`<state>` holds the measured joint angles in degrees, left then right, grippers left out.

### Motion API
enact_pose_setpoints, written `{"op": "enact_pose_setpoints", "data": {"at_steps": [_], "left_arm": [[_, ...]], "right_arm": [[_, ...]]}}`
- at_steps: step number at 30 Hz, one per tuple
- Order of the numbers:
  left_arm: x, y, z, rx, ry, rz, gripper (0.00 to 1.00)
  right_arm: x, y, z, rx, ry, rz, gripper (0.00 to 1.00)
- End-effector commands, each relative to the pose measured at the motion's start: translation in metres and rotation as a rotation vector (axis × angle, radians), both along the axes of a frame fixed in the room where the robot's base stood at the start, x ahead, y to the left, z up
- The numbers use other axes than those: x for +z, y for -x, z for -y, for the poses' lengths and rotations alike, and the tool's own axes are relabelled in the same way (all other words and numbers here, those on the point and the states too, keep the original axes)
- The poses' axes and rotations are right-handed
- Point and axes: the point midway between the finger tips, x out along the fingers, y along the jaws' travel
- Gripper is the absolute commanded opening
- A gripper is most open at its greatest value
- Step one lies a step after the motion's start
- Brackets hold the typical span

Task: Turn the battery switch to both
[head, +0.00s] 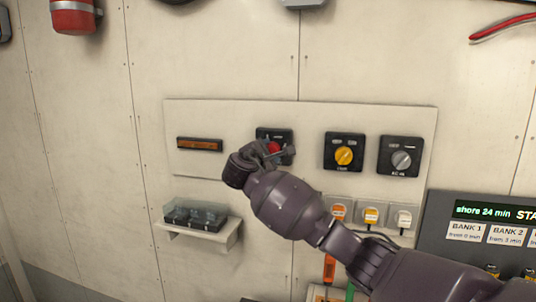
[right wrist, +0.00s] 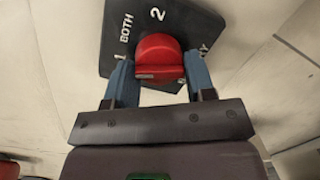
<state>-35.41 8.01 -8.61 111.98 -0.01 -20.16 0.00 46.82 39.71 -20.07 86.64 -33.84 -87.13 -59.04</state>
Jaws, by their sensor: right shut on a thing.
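The battery switch is a black square plate (head: 287,136) with a red knob (head: 273,147), on a pale panel on the wall. In the right wrist view the plate (right wrist: 185,20) reads "1", "BOTH" and "2"; a further label at the right is partly hidden, only its end showing. My right gripper (right wrist: 159,66) is shut on the red knob (right wrist: 160,50), one blue finger on each side. In the head view my right gripper (head: 270,154) covers part of the switch. I cannot tell which label the knob points to. My left gripper is not in view.
On the same panel sit a yellow-knob switch (head: 344,155), a grey-knob switch (head: 401,160) and an orange-brown strip display (head: 200,144). Below are a small shelf with a clear-lidded box (head: 195,216), several tagged sockets (head: 371,215) and a lit display unit (head: 493,211).

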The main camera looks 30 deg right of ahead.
Motion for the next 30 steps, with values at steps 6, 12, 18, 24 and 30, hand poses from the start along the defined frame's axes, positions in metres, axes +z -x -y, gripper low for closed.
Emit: {"op": "enact_pose_setpoints", "data": {"at_steps": [6, 12, 18, 24, 30], "left_arm": [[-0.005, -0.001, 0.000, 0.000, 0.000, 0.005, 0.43], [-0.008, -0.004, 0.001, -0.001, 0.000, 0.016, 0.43], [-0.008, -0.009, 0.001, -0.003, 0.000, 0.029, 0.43], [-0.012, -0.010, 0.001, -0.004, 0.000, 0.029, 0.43], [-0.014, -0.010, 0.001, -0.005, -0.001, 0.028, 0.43]], "right_arm": [[0.000, 0.000, -0.001, 0.000, -0.066, 0.076, 0.26], [0.001, 0.000, -0.001, 0.001, -0.168, 0.196, 0.26], [0.002, 0.000, -0.001, 0.001, -0.280, 0.326, 0.26], [0.003, 0.000, -0.001, 0.001, -0.376, 0.440, 0.26], [0.004, 0.000, -0.001, 0.002, -0.445, 0.523, 0.26]]}}
